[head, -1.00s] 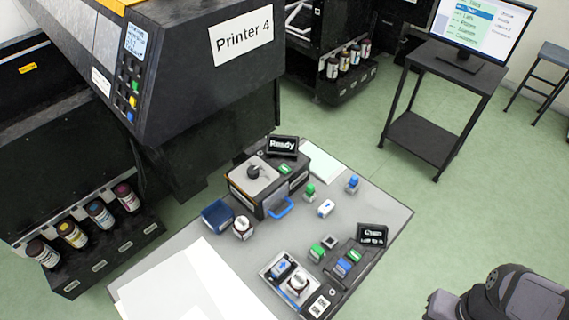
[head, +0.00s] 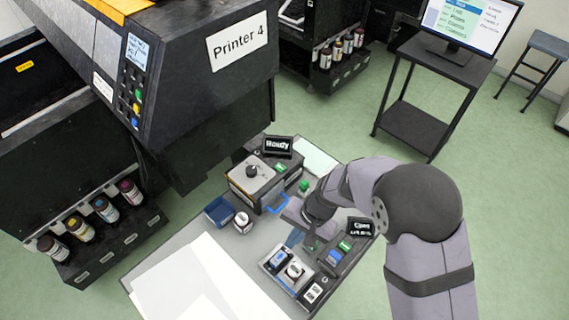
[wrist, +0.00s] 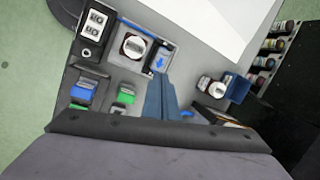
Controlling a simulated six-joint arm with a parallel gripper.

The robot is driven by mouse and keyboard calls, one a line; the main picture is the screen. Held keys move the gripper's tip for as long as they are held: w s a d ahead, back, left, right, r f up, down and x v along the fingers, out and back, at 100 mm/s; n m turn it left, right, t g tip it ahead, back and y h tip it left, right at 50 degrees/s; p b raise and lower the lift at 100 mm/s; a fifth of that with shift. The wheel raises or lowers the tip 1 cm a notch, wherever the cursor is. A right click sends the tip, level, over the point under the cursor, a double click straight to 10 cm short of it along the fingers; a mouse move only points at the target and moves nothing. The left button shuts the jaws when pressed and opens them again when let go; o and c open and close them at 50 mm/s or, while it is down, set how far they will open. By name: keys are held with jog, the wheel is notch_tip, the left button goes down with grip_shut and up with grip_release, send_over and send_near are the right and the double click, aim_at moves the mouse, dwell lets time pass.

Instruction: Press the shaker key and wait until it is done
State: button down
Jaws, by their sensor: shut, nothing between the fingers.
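My gripper (head: 294,238) is shut and empty, in front of and to the right of this box, apart from the green key. The box is mostly hidden at the lower right there. A blue handle shows beside the fingers.
A tray (head: 268,267) holds a white-capped bottle (head: 294,271). A second unit has blue and green keys (head: 345,246) and a "Cyan" display (head: 361,228). A bottle (head: 242,222) stands beside a blue bin (head: 218,211). White sheets (head: 190,275) cover the front left.

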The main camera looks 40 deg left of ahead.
jog(key=w+a+r+m+t+y, duration=0.1)
jog(key=w+a+m+y, duration=0.2)
jog(key=a, duration=0.4)
notch_tip(320, 180, up, 10)
jog(key=r+m+t+y, duration=0.1)
jog(key=m+t+y, duration=0.35)
jog(key=m, duration=0.75)
send_over(282, 170)
jog(key=shift+f+m+h, duration=0.25)
jog(key=shift+m+h, duration=0.2)
jog(key=shift+m, duration=0.25)
jog(key=shift+f, duration=0.1)
notch_tip(282, 170, down, 9)
jog(key=b, duration=0.8)
jog(key=shift+r, duration=0.2)
jog(key=shift+f+b, duration=0.1)
jog(key=shift+b, duration=0.2)
jog(key=shift+f+b, duration=0.35)
jog(key=shift+b, duration=0.05)
